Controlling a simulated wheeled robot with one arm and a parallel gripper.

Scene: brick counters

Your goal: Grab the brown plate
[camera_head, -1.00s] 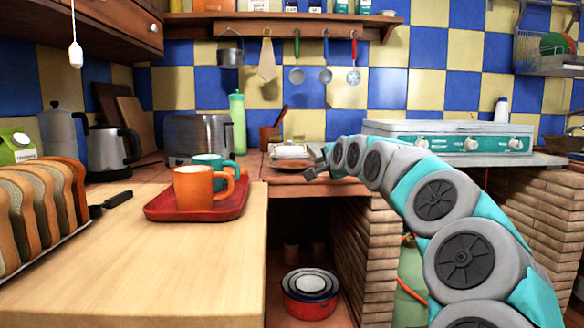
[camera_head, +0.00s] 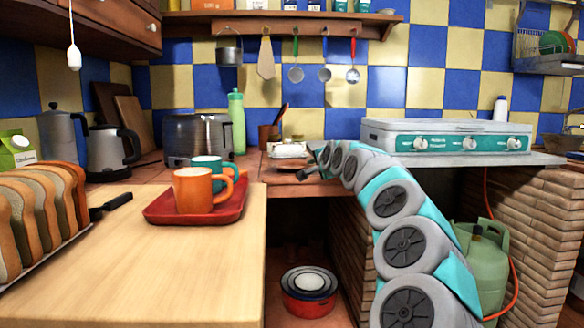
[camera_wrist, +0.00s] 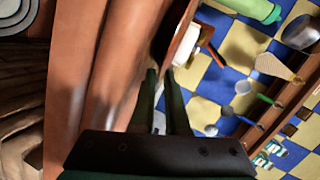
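The brown plate (camera_head: 291,164) lies on the tiled counter near its front edge, below a white dish, in the head view. My gripper (camera_head: 304,170) is at the plate's right side, low over the counter edge. In the wrist view its two dark fingers (camera_wrist: 160,72) are apart, with a narrow gap between the tips. A brown edge (camera_wrist: 184,30) beside a white dish shows just past the fingertips there. I cannot tell whether the fingers touch the plate.
A red tray (camera_head: 160,214) with two mugs stands on the wooden counter at left. A teal stove (camera_head: 445,137) is on the right, beside my arm. Stacked bowls (camera_head: 309,292) are below the counter, and a green gas cylinder (camera_head: 485,268) stands at lower right.

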